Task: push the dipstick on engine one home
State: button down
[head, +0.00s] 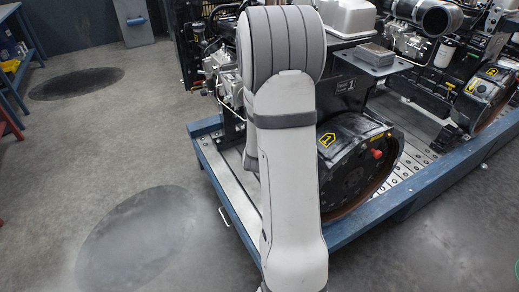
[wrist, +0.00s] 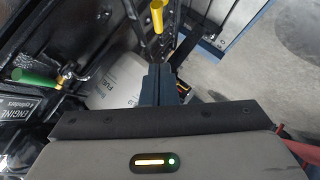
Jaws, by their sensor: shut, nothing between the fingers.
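Engine one (head: 345,140) stands on a blue-edged stand in the head view, with a yellow marker on its black housing. My arm covers much of its left side. In the wrist view my gripper (wrist: 160,70) is shut and empty, its two dark fingers together. A yellow handle (wrist: 157,16), which looks like the dipstick's grip, is just beyond the fingertips at the top. A gap shows between them. The handle's lower end and how deep it sits cannot be told. The head view hides both gripper and dipstick behind my arm.
A green-handled lever (wrist: 36,76) sticks out left of my fingers in the wrist view. A white labelled container (wrist: 112,82) lies behind them. A second engine (head: 485,95) stands at the right. Floor (head: 100,150) on the left is open.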

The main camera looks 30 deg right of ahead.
jog(key=w+d+f, duration=0.2)
jog(key=d+f, duration=0.2)
jog(key=shift+d+f, duration=0.15)
jog(key=shift+f, duration=0.25)
jog(key=shift+w, duration=0.1)
